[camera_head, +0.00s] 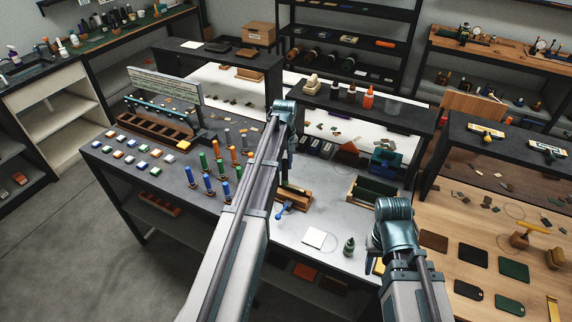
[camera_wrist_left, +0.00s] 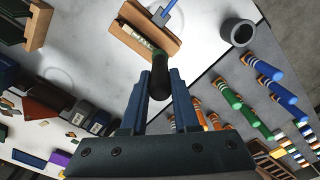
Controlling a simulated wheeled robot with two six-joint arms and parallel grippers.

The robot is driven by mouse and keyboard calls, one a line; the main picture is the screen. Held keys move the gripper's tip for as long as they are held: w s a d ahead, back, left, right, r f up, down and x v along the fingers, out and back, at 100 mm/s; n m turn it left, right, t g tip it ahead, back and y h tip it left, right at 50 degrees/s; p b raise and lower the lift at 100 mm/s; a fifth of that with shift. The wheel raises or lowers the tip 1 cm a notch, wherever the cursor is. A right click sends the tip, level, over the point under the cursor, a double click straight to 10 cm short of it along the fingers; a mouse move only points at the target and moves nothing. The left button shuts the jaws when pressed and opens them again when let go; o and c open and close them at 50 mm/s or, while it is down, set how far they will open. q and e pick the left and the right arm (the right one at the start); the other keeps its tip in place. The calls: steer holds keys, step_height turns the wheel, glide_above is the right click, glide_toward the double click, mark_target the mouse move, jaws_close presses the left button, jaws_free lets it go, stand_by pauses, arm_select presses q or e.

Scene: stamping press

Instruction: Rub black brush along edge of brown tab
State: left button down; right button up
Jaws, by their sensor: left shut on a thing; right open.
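My left gripper (camera_wrist_left: 157,92) is shut on a dark, black-handled tool, likely the black brush (camera_wrist_left: 159,80), in the left wrist view. The tool has a green part towards its far end, by a wooden holder (camera_wrist_left: 128,38); I cannot tell whether they touch. A dark brown tab (camera_head: 433,240) lies flat on the wooden table at right, away from the left gripper. My right gripper (camera_head: 376,246) is open and mostly hidden by its own wrist.
A blue-handled tool (camera_head: 284,209) leans at the wooden holder. Several coloured handles (camera_head: 215,165) stand at left. Green tabs (camera_head: 513,270) lie beside the brown one.

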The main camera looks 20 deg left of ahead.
arm_select(q)
steer(key=shift+d, duration=0.1)
steer(key=shift+s+d, duration=0.1)
steer(key=shift+d, duration=1.7)
steer(key=shift+d, duration=0.1)
steer(key=d, duration=0.3)
steer(key=shift+s+d, duration=0.1)
steer(key=shift+d, duration=0.1)
step_height(320, 180, up, 5)
steer(key=p, duration=0.5)
